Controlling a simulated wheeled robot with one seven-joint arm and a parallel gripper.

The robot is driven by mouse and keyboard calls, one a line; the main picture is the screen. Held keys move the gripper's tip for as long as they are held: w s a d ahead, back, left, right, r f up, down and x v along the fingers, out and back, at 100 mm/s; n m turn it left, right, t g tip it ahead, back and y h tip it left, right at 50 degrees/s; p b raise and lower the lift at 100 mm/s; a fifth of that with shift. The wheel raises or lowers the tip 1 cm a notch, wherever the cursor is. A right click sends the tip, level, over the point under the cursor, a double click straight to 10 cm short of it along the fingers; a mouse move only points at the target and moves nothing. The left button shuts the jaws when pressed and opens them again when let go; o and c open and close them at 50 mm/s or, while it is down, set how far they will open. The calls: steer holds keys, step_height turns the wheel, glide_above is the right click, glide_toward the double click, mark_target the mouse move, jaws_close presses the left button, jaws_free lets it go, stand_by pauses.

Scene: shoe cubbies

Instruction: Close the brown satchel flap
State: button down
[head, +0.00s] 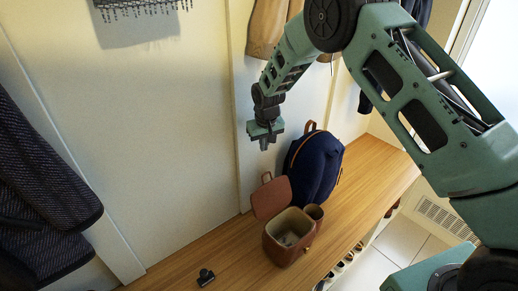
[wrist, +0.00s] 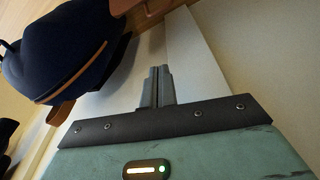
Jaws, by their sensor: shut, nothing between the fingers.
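The brown satchel (head: 285,250) stands on the wooden bench with its top open. Its flap (head: 271,197) stands up at the back of the opening, tilted back toward the wall. A small strap loop sits at the flap's top. My gripper (head: 264,144) is above and behind the flap, near the wall, apart from the satchel. In the wrist view my gripper's fingers (wrist: 157,86) are together with nothing between them. Brown surfaces show at the top edge of the wrist view, but I cannot tell which part of them is the satchel.
A navy backpack (head: 315,167) stands right behind the satchel; it also shows in the wrist view (wrist: 62,55). A small black object (head: 206,277) lies on the bench (head: 372,178) at left. Coats hang at the left and top. Shoes sit below the bench's front edge.

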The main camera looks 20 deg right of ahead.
step_height(320, 180, down, 8)
steer(key=s+p, duration=0.2)
steer(key=shift+s+d+r, duration=0.2)
steer(key=shift+d+r, duration=0.05)
steer(key=shift+d, duration=0.05)
steer(key=shift+d, duration=0.1)
stand_by(0.4)
